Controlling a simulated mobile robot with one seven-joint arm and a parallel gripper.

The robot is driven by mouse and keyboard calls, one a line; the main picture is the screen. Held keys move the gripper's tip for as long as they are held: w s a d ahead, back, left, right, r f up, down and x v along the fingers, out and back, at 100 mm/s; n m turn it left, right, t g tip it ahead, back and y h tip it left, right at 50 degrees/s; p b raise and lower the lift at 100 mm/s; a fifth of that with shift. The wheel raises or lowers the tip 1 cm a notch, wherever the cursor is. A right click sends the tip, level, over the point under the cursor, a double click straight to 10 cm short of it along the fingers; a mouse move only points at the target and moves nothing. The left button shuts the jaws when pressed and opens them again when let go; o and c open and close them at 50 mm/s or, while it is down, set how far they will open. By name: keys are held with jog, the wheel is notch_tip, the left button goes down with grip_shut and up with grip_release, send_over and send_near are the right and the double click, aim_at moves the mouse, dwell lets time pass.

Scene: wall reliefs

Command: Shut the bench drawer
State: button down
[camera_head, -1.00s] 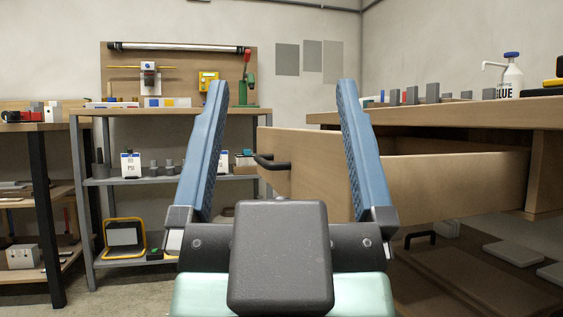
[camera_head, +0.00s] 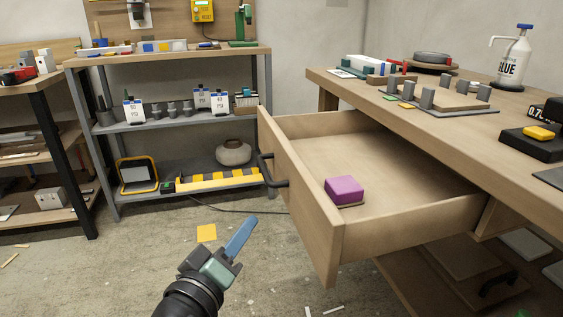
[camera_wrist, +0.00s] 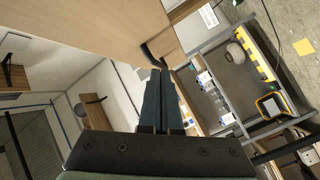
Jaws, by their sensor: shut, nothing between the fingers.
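The bench drawer (camera_head: 305,217) is pulled far out from under the wooden bench (camera_head: 415,118). It has a pale wooden front with a black bar handle (camera_head: 270,172), and a purple block (camera_head: 344,190) lies inside. My gripper (camera_head: 241,238) is in front of the drawer front, low and to its left, apart from it in the head view. In the wrist view my gripper (camera_wrist: 161,82) is shut and empty, its fingers together. There the handle (camera_wrist: 150,55) and the wooden drawer front (camera_wrist: 115,25) appear just beyond the fingertips; whether they touch is unclear.
A grey shelf unit (camera_head: 170,120) stands behind on the left, with jars and boxes. Another table (camera_head: 30,85) is at far left. The bench top holds a glue bottle (camera_head: 514,60) and several grey blocks.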

jog(key=s+a+r+n+g+h+p, duration=0.1)
jog(key=s+a+n+h+p, duration=0.3)
jog(key=p, duration=0.6)
jog(key=n+y+b, duration=0.1)
jog(key=n, duration=0.1)
send_near(294, 197)
jog(key=w+a, duration=0.1)
jog(key=w, duration=0.3)
jog(key=d, duration=0.1)
jog(key=w+d, duration=0.1)
jog(key=d, duration=0.1)
jog(key=shift+w+f+b, duration=0.1)
jog(key=shift+w+b, duration=0.05)
jog(key=shift+b, duration=0.15)
jog(key=shift+w+d, duration=0.1)
jog(key=shift+d, duration=0.3)
